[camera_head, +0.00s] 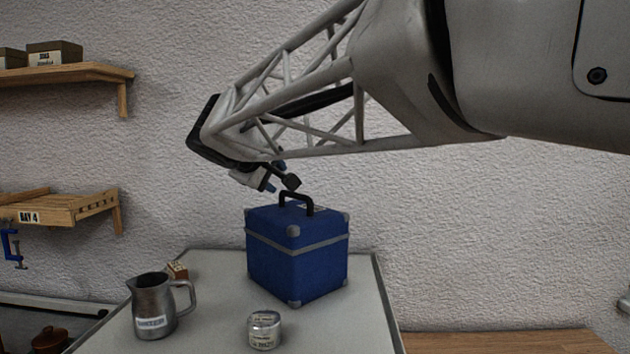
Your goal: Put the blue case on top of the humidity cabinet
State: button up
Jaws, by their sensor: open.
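The blue case (296,262) stands upright on a pale grey top (215,318) with a raised metal rim. It has grey corner caps, a pale band and a black handle (297,199) on its lid. My gripper (280,184) is open and empty, just above and slightly left of the handle. A small gap seems to lie between them. I cannot tell from this view whether the grey-topped piece is the humidity cabinet, as only its top shows.
Wall shelves (65,76) are at left. A wooden surface (495,342) lies at lower right. A brown pot (49,340) is at lower left.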

dwell(0.8)
jog(key=s+d+f+m+g, duration=0.3)
jog(key=s+d+f, duration=0.45)
jog(key=d, duration=0.45)
jog(key=s+d+f+m+g, duration=0.25)
jog(key=s+d+f, duration=0.5)
jog(key=d, duration=0.45)
jog(key=s+d+f+m+g+y, duration=0.1)
jog(key=s+d+f+m, duration=0.2)
jog(key=s+f, duration=0.5)
jog(key=s+d+f+m+g+y, duration=0.2)
jog(key=s+d+f, duration=0.3)
jog(key=s, duration=0.6)
notch_tip(320, 180, down, 3)
jog(key=shift+s+r+m, duration=0.1)
jog(key=shift+s+m, duration=0.15)
jog(key=shift+m, duration=0.4)
